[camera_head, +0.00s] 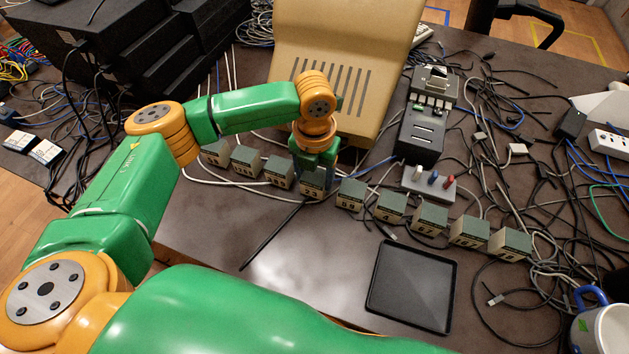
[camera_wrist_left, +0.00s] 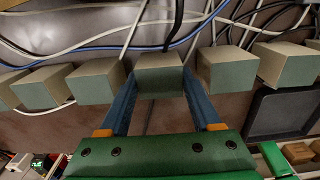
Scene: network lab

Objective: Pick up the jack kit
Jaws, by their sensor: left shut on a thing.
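A row of small grey-green boxes with numbered fronts runs across the table. My left gripper (camera_head: 315,163) comes down from above on one of them, the box numbered 23 (camera_head: 312,183). In the left wrist view, the two blue fingers of this gripper (camera_wrist_left: 159,77) are shut on the sides of that box (camera_wrist_left: 159,62). The box is still in line with its neighbours; I cannot tell whether it touches the table. Which box is the jack kit is not clear from the labels. My right gripper is not in view.
Neighbouring boxes stand close on both sides, among them box 59 (camera_head: 350,194). A black tray (camera_head: 411,286) lies in front, to the right. Behind are a beige case (camera_head: 345,40), a black device (camera_head: 421,135) and many loose cables. A mug (camera_head: 601,328) stands at the lower right.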

